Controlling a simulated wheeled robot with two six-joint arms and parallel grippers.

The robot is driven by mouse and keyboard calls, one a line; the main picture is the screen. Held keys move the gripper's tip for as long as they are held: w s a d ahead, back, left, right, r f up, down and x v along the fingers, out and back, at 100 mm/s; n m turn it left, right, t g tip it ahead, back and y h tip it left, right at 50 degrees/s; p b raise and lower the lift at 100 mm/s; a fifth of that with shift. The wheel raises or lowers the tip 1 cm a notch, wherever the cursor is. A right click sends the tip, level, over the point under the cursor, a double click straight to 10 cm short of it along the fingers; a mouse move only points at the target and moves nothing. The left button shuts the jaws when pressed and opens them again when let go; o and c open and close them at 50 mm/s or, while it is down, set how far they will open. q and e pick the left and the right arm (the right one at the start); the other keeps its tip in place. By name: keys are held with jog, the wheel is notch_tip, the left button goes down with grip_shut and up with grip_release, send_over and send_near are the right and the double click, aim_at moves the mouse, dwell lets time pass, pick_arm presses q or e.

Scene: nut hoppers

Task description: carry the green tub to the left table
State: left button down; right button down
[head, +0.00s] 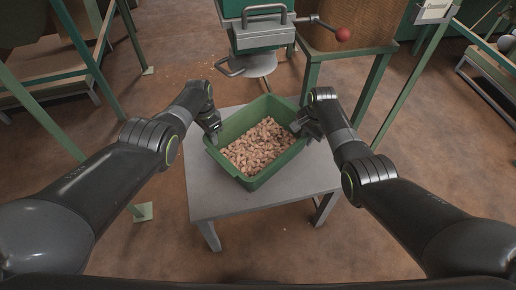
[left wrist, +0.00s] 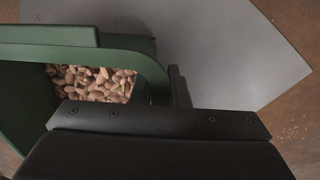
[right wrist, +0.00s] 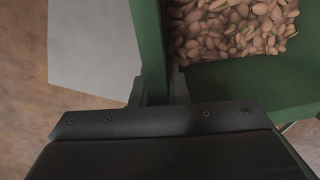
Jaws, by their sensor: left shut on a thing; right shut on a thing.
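The green tub (head: 248,182) is filled with brown nuts and stands at an angle on or just above a small grey table (head: 212,206) in the head view; I cannot tell whether it touches the top. My left gripper (head: 214,132) is shut on the tub's left rim, and the tub also shows in the left wrist view (left wrist: 60,52). My right gripper (head: 300,127) is shut on the tub's right rim, seen too in the right wrist view (right wrist: 150,45). The fingertips are mostly hidden by the rim and the gripper bodies.
A green machine (head: 262,36) with a grey spout and a red-knobbed lever (head: 342,34) stands behind the table. Green-framed stands are at the left and right. Brown floor (head: 440,150) lies open on the right.

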pick_arm(q)
jog(key=c, duration=1.5)
grip_release()
jog(key=shift+d+f, duration=0.1)
jog(key=shift+d, duration=0.25)
jog(key=shift+c, duration=0.2)
pick_arm(e)
jog(key=c, duration=1.5)
grip_release()
jog(key=shift+a, duration=0.35)
jog(key=shift+c, duration=0.2)
pick_arm(q)
jog(key=shift+o, duration=0.7)
jog(key=shift+s, duration=0.1)
pick_arm(e)
jog(key=shift+o, duration=0.7)
jog(key=shift+d, duration=0.1)
pick_arm(q)
jog(key=shift+a, duration=0.15)
pick_arm(e)
jog(key=shift+d, duration=0.1)
pick_arm(q)
jog(key=r, duration=0.8)
jog(key=w+r, duration=0.1)
jog(key=r, duration=0.2)
jog(key=shift+a+r, duration=0.35)
jog(key=shift+r, duration=0.15)
pick_arm(e)
notch_tip(320, 180, up, 12)
jog(key=shift+s+d, duration=0.45)
